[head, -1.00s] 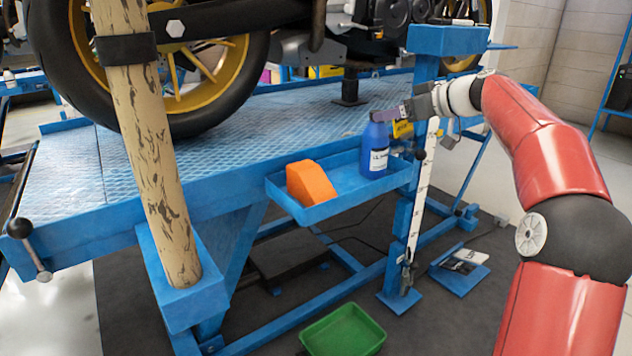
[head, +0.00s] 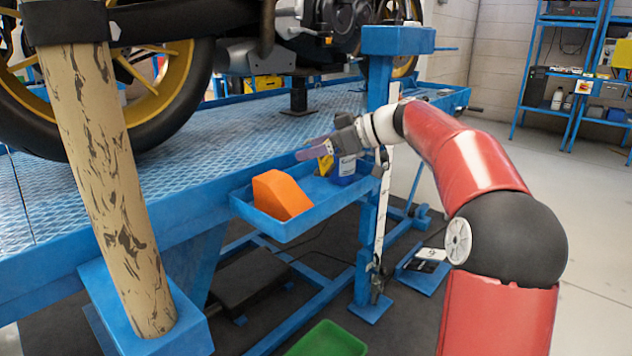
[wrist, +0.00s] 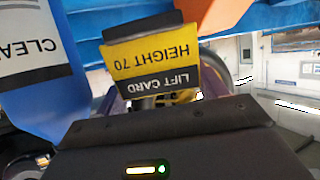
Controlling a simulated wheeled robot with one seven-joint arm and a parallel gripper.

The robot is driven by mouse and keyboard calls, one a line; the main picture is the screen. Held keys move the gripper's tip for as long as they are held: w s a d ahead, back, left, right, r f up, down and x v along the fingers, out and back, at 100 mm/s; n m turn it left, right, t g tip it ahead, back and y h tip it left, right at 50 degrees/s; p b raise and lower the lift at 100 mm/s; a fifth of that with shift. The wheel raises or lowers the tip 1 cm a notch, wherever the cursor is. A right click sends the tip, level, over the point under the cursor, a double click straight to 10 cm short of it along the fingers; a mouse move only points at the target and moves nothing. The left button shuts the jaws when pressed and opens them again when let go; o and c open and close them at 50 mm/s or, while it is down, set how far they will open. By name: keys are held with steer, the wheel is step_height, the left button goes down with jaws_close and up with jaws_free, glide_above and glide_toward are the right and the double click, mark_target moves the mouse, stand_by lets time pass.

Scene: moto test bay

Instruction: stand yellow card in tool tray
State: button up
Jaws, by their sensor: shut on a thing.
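The yellow card (wrist: 150,58) has black bands and reads "LIFT CARD HEIGHT 70", upside down in the wrist view. My gripper (head: 312,152) is shut on it, and the card hangs below the fingers in the head view (head: 326,164). The blue tool tray (head: 284,232) is fixed to the lift's side. The card is over the tray, between an orange block (head: 281,195) and a blue bottle (head: 345,168). I cannot tell whether its lower edge touches the tray floor.
The bottle is close beside the card in the wrist view (wrist: 35,75). A blue post (head: 377,85) stands right of the tray. A motorcycle wheel (head: 190,105) rests on the lift platform (head: 230,130). A green bin (head: 328,340) is on the floor below.

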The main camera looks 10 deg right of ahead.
steer(key=shift+f+b, duration=0.4)
steer(key=shift+f, duration=2.7)
steer(key=shift+f, duration=0.1)
steer(key=o, duration=0.7)
steer(key=v, duration=1.2)
steer(key=shift+d, duration=0.1)
